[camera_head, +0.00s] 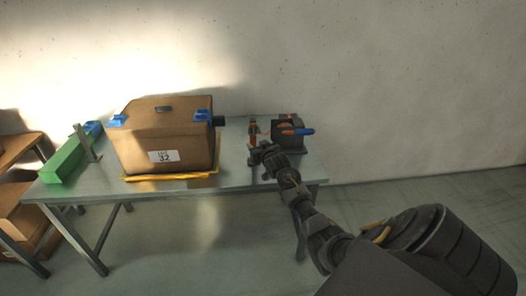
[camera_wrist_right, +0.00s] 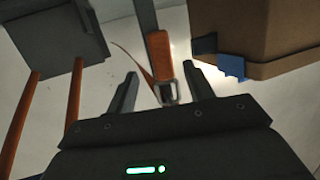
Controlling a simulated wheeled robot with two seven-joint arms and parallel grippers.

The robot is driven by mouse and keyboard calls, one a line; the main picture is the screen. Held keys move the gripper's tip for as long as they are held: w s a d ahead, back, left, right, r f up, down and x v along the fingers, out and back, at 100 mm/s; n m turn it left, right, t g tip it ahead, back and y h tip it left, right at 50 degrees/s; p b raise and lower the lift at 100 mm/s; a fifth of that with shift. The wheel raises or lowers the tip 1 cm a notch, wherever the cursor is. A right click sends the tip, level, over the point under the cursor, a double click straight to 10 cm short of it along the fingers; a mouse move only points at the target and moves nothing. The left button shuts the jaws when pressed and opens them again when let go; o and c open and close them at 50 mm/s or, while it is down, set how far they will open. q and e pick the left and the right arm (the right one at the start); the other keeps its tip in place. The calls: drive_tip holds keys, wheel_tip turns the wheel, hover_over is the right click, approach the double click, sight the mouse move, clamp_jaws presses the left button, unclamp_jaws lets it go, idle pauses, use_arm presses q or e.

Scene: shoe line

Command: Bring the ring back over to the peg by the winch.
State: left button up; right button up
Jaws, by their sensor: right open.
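The winch (camera_head: 289,134) is a dark box with orange parts and a blue-tipped handle, at the table's right end. It also shows in the wrist view at upper left (camera_wrist_right: 50,35). A dark upright post with orange on it (camera_head: 253,131), seemingly the peg, stands just left of the winch. In the wrist view, an orange strap (camera_wrist_right: 158,52) ends in a metal ring (camera_wrist_right: 168,93). My right gripper (camera_head: 261,152) is by the post; in the wrist view its open fingers (camera_wrist_right: 163,83) stand either side of the ring. I cannot tell whether they touch it. My left gripper is out of view.
A brown case labelled 32 (camera_head: 165,135) with blue corner pieces stands on a yellow-edged base mid-table. A green block (camera_head: 66,160) and a grey post (camera_head: 86,144) are at the left end.

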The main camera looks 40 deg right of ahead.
drive_tip(key=v, duration=0.7)
drive_tip(key=s+a+f+n+g+y, duration=0.15)
drive_tip(key=s+a+f, duration=0.3)
drive_tip(key=f, duration=0.75)
drive_tip(key=s+a+f+n+g+y, duration=0.1)
drive_tip(key=s+a+f+g, duration=0.3)
drive_tip(key=f, duration=0.8)
drive_tip(key=s+a+f+n+g+y, duration=0.1)
drive_tip(key=s+a+f, duration=0.4)
drive_tip(key=f, duration=0.8)
drive_tip(key=s+a+f+n+g+y, duration=0.15)
drive_tip(key=s+a+f, duration=0.25)
drive_tip(key=s+f, duration=0.5)
drive_tip(key=s+a+f+g, duration=0.2)
drive_tip(key=s+a+f, duration=0.25)
drive_tip(key=s, duration=0.85)
drive_tip(key=s+a+f+n+g, duration=0.1)
drive_tip(key=s+a+f, duration=0.1)
drive_tip(key=s, duration=0.8)
drive_tip(key=s+a+f+g, duration=0.2)
drive_tip(key=s+a+f, duration=0.1)
drive_tip(key=s, duration=0.6)
drive_tip(key=shift+s+a+f+n+y, duration=0.3)
drive_tip(key=shift+s+f+n+y, duration=0.1)
drive_tip(key=shift+f, duration=0.15)
